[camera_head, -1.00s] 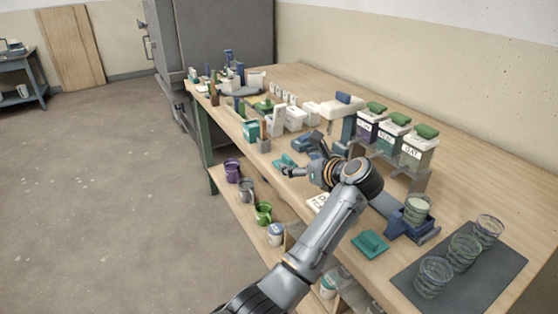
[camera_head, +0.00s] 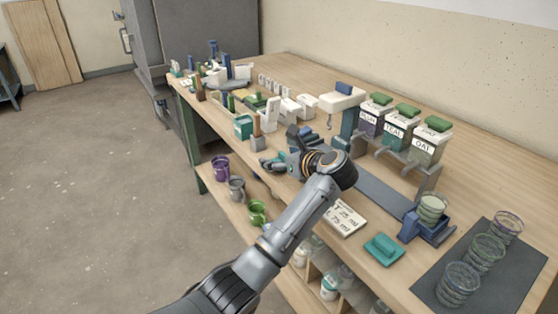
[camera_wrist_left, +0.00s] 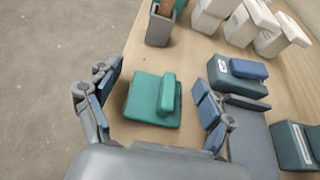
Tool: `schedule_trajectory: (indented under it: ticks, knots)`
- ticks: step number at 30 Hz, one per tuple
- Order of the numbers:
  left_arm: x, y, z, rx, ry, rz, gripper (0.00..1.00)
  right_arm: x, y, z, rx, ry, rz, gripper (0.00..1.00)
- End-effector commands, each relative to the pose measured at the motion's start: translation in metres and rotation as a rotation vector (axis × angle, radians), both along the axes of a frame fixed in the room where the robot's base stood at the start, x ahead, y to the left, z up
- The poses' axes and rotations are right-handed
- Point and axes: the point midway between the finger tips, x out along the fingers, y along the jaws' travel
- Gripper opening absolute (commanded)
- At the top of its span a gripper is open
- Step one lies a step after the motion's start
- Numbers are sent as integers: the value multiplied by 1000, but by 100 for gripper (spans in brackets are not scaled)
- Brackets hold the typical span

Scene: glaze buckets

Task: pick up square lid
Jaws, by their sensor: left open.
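A teal square lid (camera_wrist_left: 152,99) with a raised bar handle lies flat on the wooden table, near its front edge. My left gripper (camera_wrist_left: 152,103) is open, with one finger on each side of this lid in the wrist view and a gap to both fingers. In the head view my left gripper (camera_head: 285,161) is low over the table and mostly hides this lid. A second teal square lid (camera_head: 384,250) lies farther right near the front edge. My right gripper is not in view.
A blue-topped dark block (camera_wrist_left: 239,72) stands close to the right finger, and a grey holder (camera_wrist_left: 160,25) is beyond the lid. Labelled jars with green lids (camera_head: 426,138) stand on a rack. A white card (camera_head: 346,219) and glass cups (camera_head: 458,284) are to the right.

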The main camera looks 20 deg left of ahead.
Motion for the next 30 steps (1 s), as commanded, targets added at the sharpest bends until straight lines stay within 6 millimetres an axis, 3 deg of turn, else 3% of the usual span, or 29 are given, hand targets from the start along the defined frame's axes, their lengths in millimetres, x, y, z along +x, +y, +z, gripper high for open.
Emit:
schedule_trajectory:
  ticks: [4,10,11,22,26,30]
  knots:
    - [0,0,0,0,0,0,81,0,0,0,-1,1,0,36]
    - [0,0,0,0,0,0,42,0,0,0,0,0,0,36]
    - [0,0,0,0,0,0,40,0,0,0,0,0,0,36]
    - [0,0,4,-1,-1,-1,39,0,0,1,0,-1,0,36]
    - [0,-1,22,-4,-4,-1,39,0,0,0,1,-4,0,36]
    - [0,-1,52,-5,-5,0,39,-5,-2,-10,-2,5,1,36]
